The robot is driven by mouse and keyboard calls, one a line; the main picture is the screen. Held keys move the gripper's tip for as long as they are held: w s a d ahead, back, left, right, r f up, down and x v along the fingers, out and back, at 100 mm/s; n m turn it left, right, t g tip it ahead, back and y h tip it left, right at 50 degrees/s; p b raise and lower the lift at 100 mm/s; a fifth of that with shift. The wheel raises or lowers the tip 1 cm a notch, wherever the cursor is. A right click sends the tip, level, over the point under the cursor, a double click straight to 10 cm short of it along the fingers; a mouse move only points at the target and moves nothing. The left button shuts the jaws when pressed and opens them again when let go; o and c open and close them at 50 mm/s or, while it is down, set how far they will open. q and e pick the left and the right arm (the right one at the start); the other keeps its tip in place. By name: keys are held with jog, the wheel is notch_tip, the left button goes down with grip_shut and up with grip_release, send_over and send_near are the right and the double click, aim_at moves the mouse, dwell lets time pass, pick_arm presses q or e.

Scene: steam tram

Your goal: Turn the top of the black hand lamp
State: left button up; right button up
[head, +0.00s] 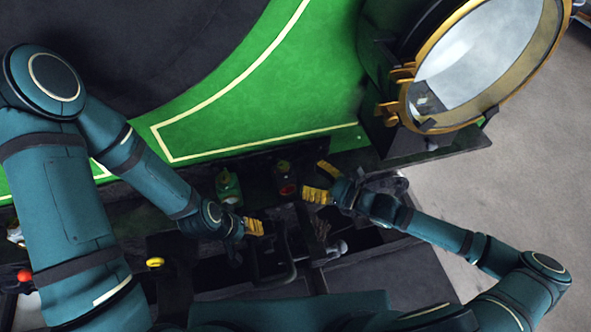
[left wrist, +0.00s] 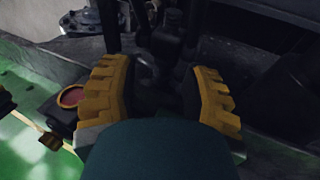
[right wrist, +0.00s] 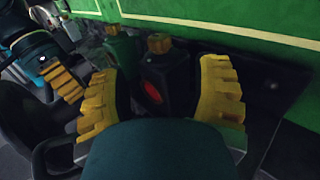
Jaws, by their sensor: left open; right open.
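The black hand lamp (head: 287,187) stands upright on the dark ledge beside the green panel, with a red lens and a small brass-coloured top (head: 283,166). My right gripper (head: 321,182) is open and empty just right of it. In the right wrist view the lamp (right wrist: 178,72) and its top (right wrist: 159,43) stand ahead, between the open fingers in the picture but beyond them. My left gripper (head: 254,228) is open and empty, nearer my body. The left wrist view shows the lamp's red lens (left wrist: 71,97) and top (left wrist: 50,141) to the left of its fingers.
A green hand lamp (head: 229,187) stands left of the black one, with a similar top. A large round brass-rimmed headlamp (head: 485,60) rises at the upper right. Dark pipes and levers (head: 290,265) crowd the space below the grippers. Grey floor (head: 430,190) is clear at right.

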jog(key=shift+v, duration=1.65)
